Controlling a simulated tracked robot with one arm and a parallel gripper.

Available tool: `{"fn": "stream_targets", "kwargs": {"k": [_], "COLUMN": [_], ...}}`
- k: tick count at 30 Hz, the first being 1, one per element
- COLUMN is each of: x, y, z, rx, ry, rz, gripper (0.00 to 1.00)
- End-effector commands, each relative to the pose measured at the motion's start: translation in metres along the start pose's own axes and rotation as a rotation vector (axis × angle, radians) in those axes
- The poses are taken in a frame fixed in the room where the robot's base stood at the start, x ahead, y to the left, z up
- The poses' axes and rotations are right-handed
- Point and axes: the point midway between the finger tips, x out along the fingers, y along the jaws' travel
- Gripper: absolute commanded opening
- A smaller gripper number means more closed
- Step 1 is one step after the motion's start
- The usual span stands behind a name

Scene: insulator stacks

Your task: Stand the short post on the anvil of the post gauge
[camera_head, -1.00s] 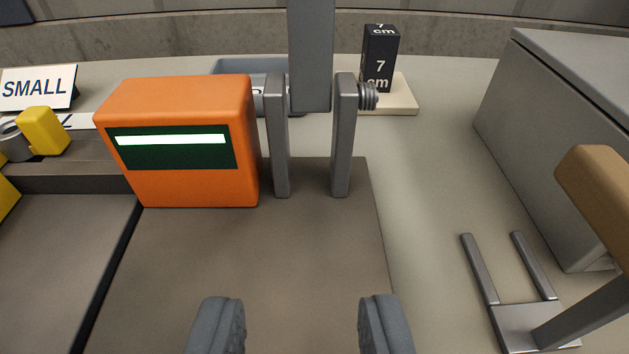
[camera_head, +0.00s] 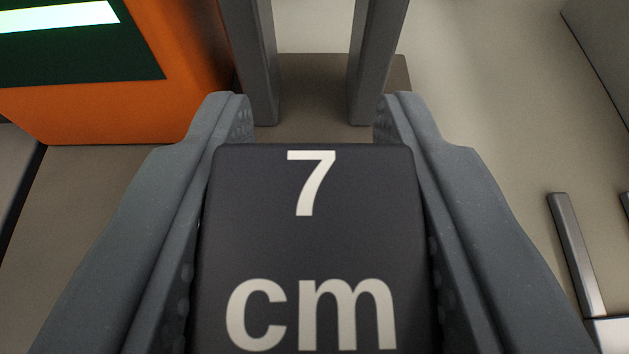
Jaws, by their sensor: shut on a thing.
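My gripper (camera_head: 314,118) is shut on a dark block (camera_head: 312,240) marked "7 cm" in white. The block fills the space between the two grey fingers, and its lower part is out of the picture. The post gauge shows just beyond the fingers. Its orange housing (camera_head: 190,95) with a dark green display and white bar is at upper left, and its two grey uprights (camera_head: 376,65) stand ahead of the fingertips. The tops of the uprights are cut off. I cannot make out the anvil, and no separate short post shows.
A grey metal fork-like piece (camera_head: 575,245) lies at the right, partly cut off. The edge of a grey box (camera_head: 605,30) shows at upper right. The pale tabletop (camera_head: 480,120) between them and the gauge is clear.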

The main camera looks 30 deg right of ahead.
Motion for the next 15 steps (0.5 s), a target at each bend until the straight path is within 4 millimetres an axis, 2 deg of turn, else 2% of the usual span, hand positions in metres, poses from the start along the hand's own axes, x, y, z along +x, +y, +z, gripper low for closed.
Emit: {"fn": "stream_targets", "kwargs": {"k": [11,12,14,15], "x": [0.0023,0.0025,0.0023,0.0023], "y": [0.0008,0.0009,0.0010,0.0010], "z": [0.0059,0.0066,0.0060,0.0060], "rx": [0.001,0.001,0.001,0.001], "ry": [0.000,0.000,0.000,0.000], "rz": [0.001,0.002,0.002,0.002], "gripper": [0.02,0.34,0.50,0.53]}}
